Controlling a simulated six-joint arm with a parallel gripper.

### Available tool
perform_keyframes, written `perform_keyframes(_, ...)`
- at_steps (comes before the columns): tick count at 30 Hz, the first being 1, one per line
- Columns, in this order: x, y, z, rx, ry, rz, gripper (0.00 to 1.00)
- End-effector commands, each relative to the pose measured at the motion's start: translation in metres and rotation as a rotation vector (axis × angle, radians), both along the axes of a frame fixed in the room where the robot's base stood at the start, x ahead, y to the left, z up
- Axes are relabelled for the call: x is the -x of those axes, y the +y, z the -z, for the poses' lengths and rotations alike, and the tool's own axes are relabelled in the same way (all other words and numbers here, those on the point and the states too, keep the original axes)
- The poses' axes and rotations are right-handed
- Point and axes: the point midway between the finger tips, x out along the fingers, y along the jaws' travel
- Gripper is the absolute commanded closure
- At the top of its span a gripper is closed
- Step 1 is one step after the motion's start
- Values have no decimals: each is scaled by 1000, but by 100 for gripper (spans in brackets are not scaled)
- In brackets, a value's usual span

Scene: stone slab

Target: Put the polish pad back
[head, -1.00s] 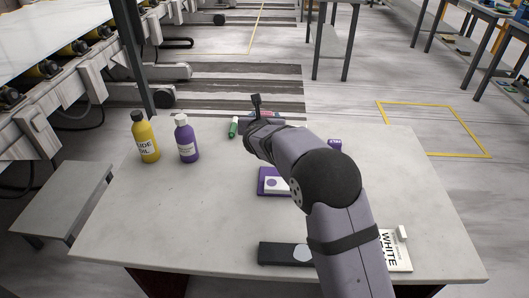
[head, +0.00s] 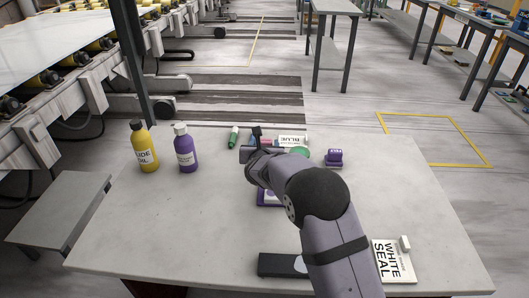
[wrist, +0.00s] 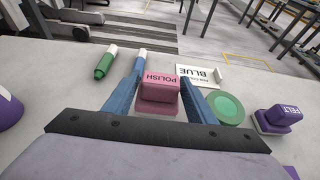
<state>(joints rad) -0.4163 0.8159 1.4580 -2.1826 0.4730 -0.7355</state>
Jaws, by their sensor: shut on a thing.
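The polish pad (wrist: 161,84) is a pink block with POLISH on its top face, over a darker pink lower part. My gripper (wrist: 160,92) is shut on it, with one blue finger at each side. In the head view my gripper (head: 254,152) is over the far middle of the slab, and my arm hides much of the pad. I cannot tell whether the pad touches the slab. A purple pad or holder (head: 267,198) lies nearer, mostly hidden under my arm.
Beyond the pad are a green marker (wrist: 106,62), a blue marker (wrist: 139,61) and a white BLUE box (wrist: 202,75). A green disc (wrist: 224,108) and a FELT pad (wrist: 279,119) are right.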

Motion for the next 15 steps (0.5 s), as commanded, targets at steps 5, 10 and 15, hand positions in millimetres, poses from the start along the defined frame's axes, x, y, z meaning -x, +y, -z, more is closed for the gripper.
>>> perform_keyframes(5, 0, 0, 23, 2, 2, 0, 74)
perform_keyframes(10, 0, 0, 28, 0, -1, 0, 74)
perform_keyframes(15, 0, 0, 28, 0, -1, 0, 74)
